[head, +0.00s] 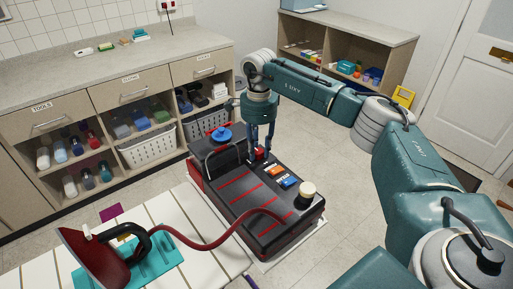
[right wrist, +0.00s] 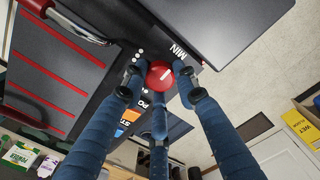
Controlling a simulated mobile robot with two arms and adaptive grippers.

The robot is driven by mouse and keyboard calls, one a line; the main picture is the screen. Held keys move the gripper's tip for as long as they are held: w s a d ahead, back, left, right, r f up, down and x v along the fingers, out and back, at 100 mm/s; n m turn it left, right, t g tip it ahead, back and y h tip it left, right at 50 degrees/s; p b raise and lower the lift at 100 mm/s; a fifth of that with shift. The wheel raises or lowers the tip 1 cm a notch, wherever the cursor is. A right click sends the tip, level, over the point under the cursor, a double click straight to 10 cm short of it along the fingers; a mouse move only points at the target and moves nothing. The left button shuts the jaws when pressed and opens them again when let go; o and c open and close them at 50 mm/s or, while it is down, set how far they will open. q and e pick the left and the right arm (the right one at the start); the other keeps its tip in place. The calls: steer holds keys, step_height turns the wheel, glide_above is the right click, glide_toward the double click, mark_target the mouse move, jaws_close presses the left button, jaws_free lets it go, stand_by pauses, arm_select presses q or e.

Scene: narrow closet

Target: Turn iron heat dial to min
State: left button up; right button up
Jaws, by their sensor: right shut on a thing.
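The steam iron station (head: 235,195) is a dark grey and black box with red stripes on a white-edged board. Its red heat dial (head: 259,153) sits on the top near the far edge, partly hidden by my fingers. My right gripper (head: 261,158) comes down over the dial from above. In the right wrist view, three blue fingers close around the red dial (right wrist: 160,74), which has a short white pointer mark. The label MIN (right wrist: 179,50) is printed just beyond the dial. The mark seems to slant toward the MIN side. My left gripper is out of view.
Orange and blue buttons (head: 281,176) and a cream knob (head: 307,191) lie near the dial. A red hose (head: 213,243) runs to the iron (head: 92,258) on a teal mat. Shelves (head: 120,110) stand at left; floor (head: 330,150) is open behind.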

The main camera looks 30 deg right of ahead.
mark_target(258, 150)
steer(key=o, duration=0.8)
steer(key=shift+w+r, duration=0.1)
steer(key=shift+w, duration=0.05)
steer(key=shift+o, duration=0.3)
steer(key=shift+r, duration=0.25)
step_height(258, 150, up, 11)
steer(key=shift+r, duration=0.15)
steer(key=shift+w, duration=0.1)
